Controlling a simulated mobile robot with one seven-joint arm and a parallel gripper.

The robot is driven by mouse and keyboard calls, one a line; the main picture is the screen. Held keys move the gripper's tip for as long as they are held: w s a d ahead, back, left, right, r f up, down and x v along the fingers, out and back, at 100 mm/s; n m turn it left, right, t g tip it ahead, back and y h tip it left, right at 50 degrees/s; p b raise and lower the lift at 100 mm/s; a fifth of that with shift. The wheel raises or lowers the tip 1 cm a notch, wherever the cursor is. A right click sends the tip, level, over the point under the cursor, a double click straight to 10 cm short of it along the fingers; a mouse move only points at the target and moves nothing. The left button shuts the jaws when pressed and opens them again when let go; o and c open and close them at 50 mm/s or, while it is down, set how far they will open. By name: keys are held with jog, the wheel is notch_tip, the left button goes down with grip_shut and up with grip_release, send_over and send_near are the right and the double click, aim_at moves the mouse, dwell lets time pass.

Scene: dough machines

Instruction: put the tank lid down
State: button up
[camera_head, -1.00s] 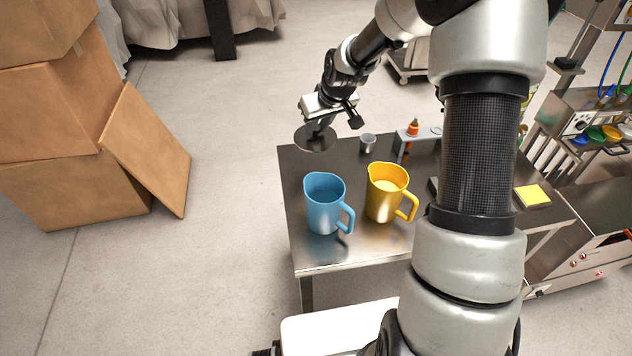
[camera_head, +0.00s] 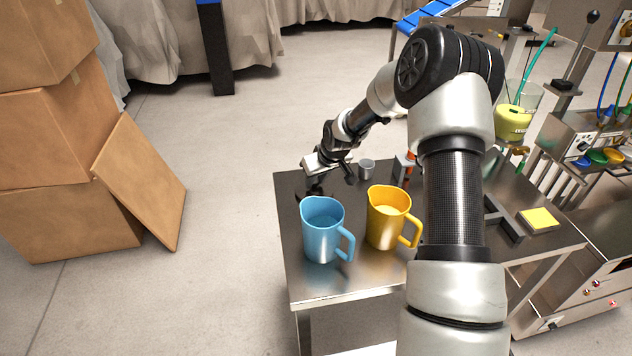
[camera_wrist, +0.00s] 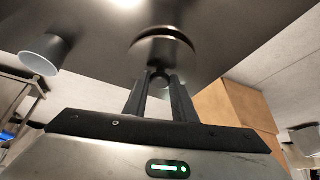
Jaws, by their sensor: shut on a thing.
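The tank lid is a thin dark disc (camera_head: 303,196) low at the far left corner of the steel table (camera_head: 345,288), partly hidden behind the blue jug (camera_head: 321,240) and my gripper. My gripper (camera_head: 315,190) points down over it. In the wrist view my gripper's fingers (camera_wrist: 161,82) are shut on the lid's small knob, and the dark lid (camera_wrist: 162,48) shows just beyond them, close to the tabletop. I cannot tell whether the lid touches the table.
A yellow jug (camera_head: 384,232) stands right of the blue jug, in front of the gripper. A small grey cup (camera_head: 367,169) stands at the back and also shows in the wrist view (camera_wrist: 42,62). Cardboard boxes (camera_head: 60,150) are stacked on the floor at left.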

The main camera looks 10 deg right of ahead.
jog(key=shift+f, duration=0.2)
jog(key=o, duration=1)
jog(key=shift+s+d+r, duration=0.1)
jog(key=shift+s+r, duration=0.05)
jog(key=shift+r, duration=0.4)
jog(key=p+v, duration=0.2)
jog(key=v, duration=0.9)
jog(key=shift+r, duration=0.1)
